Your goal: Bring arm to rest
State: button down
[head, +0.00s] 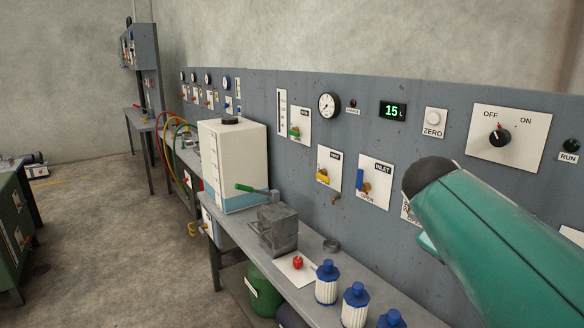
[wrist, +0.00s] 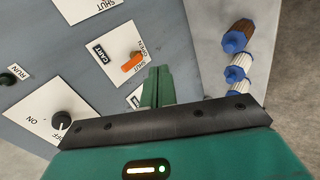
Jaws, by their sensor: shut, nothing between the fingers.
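My gripper (wrist: 158,86) shows in the wrist view with its two green fingers together and nothing between them. It is in front of the grey panel, near a white plate with an orange valve handle (wrist: 133,62). No contact with the panel can be made out. In the head view my teal arm crosses the right side in front of the panel and hides part of it. The fingers cannot be made out clearly there.
The grey panel (head: 450,120) carries a gauge (head: 329,105), a display reading 15 and an OFF/ON knob (head: 499,137). The bench below holds a white tank (head: 230,160), a grey block (head: 278,232) and blue-capped cartridges (head: 327,284). Open floor (head: 120,240) lies left.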

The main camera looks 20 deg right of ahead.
jog(key=a+f+t+y, duration=0.1)
jog(key=a+f+y, duration=0.2)
jog(key=a, duration=0.7)
jog(key=a+f+t+y, duration=0.1)
jog(key=a+f+y, duration=0.1)
jog(key=a+f, duration=0.4)
jog(key=a+f+t+y, duration=0.1)
jog(key=a+f+y, duration=0.2)
jog(key=a, duration=1.1)
jog(key=shift+s+a+f+m+t+y, duration=0.3)
jog(key=shift+a+f+m+t, duration=0.1)
jog(key=shift+f, duration=0.35)
jog(key=shift+w+d, duration=0.1)
jog(key=shift+d, duration=0.05)
